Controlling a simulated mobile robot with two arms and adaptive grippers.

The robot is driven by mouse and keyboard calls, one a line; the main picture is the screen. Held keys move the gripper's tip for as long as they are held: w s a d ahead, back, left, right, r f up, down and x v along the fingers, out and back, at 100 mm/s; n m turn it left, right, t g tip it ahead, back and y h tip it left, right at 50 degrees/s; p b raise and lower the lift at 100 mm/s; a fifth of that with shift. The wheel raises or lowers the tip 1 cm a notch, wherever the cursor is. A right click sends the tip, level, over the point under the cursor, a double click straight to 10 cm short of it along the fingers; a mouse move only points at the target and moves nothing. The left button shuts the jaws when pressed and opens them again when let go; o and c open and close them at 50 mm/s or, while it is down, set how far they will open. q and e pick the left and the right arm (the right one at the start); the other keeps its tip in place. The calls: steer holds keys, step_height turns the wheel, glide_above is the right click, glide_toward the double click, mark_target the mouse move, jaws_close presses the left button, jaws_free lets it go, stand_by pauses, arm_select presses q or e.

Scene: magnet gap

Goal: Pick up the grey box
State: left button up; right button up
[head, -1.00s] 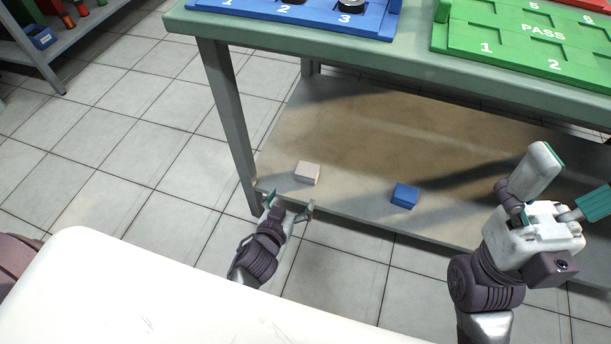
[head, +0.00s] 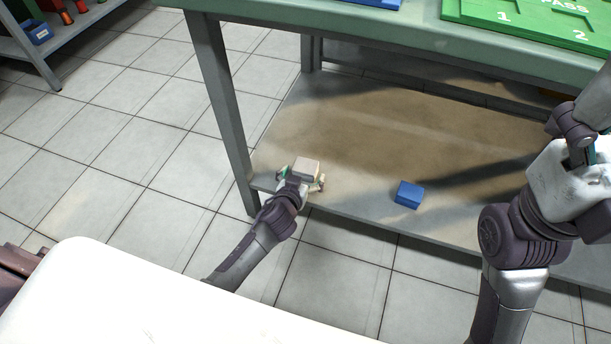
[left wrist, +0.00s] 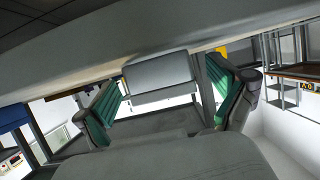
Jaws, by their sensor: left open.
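The grey box (head: 307,167) rests on the lower shelf (head: 345,215) of the workbench, near its front left corner. My left gripper (head: 306,180) is open at the near side of the box, with a fingertip on either side of it. In the left wrist view the grey box (left wrist: 159,76) sits between the two green-padded fingers of my left gripper (left wrist: 165,95), with a gap on each side. My right gripper (head: 585,130) is raised at the right edge of the head view, partly cut off, so its jaw state is unclear.
A blue box (head: 409,195) lies on the same shelf to the right of the grey one. The bench leg (head: 222,110) stands to the left. The bench top (head: 330,28) with a green board (head: 530,15) hangs over the shelf. The shelf behind the boxes is clear.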

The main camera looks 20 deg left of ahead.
arm_select(q)
steer(key=shift+w+f, duration=0.2)
steer(key=shift+w, duration=0.35)
steer(key=shift+r, duration=0.1)
steer(key=c, duration=1.2)
